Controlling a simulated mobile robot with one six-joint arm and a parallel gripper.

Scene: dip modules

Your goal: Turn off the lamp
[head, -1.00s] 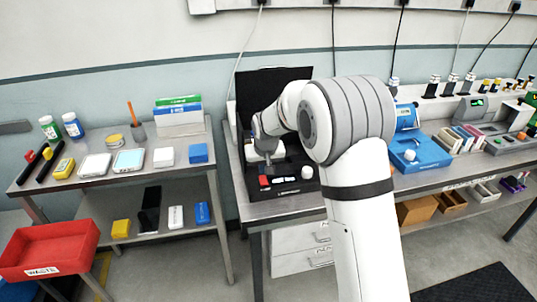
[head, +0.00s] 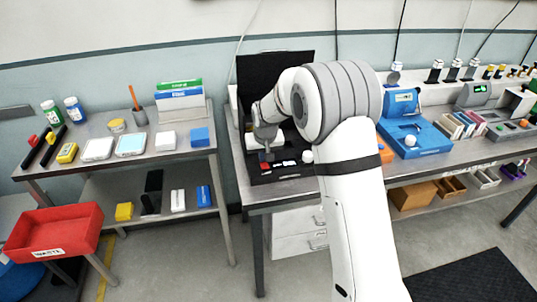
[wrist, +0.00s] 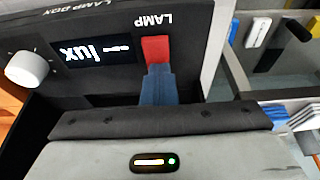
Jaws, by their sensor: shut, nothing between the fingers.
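The lamp box (head: 285,174) is a black unit on the bench, with a dark upright panel behind it. Its front carries a red lamp switch (wrist: 156,49) under the word LAMP, a small display (wrist: 97,52) reading dashes and "lux", and a white knob (wrist: 27,69). The red switch also shows in the head view (head: 265,167). My gripper (wrist: 158,78) is shut and empty, with its blue-grey fingertips right at the lower edge of the red switch in the wrist view. I cannot tell whether they touch it. In the head view my arm hides part of the box.
A blue device (head: 412,137) stands to the right on the bench. A steel side table (head: 185,140) with bottles, small boxes and meters stands to the left. A red waste bin (head: 55,232) is at the lower left. A gap separates table and bench.

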